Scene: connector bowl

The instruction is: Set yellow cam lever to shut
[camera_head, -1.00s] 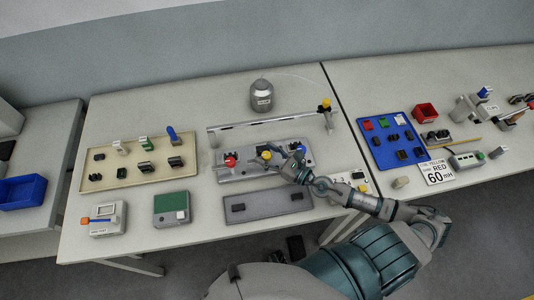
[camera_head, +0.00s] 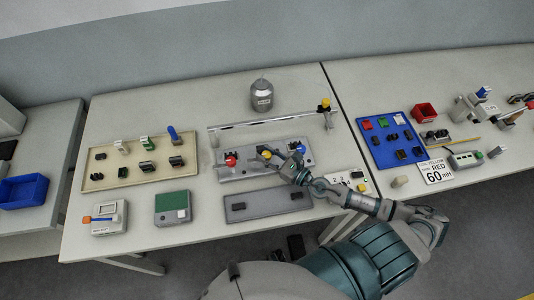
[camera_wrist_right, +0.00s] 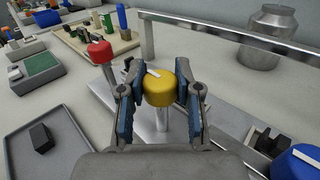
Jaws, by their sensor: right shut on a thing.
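The yellow cam lever (camera_wrist_right: 159,91) is a round yellow knob with a white mark on top, standing on a pale post. It also shows in the head view (camera_head: 266,154), on the grey metal plate (camera_head: 234,172) between the red and blue knobs. My right gripper (camera_wrist_right: 160,88) is shut on the yellow knob, with one blue-padded finger on each side. In the head view, my right gripper (camera_head: 279,157) reaches the knob from the right. My left gripper is in neither view.
The red knob (camera_wrist_right: 100,52) stands left of the yellow one, and the blue knob (camera_wrist_right: 296,162) stands to the right. A metal rail (camera_head: 262,123) runs behind the plate. A grey tray (camera_head: 267,204) lies in front. A metal jar (camera_head: 261,96) stands at the back.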

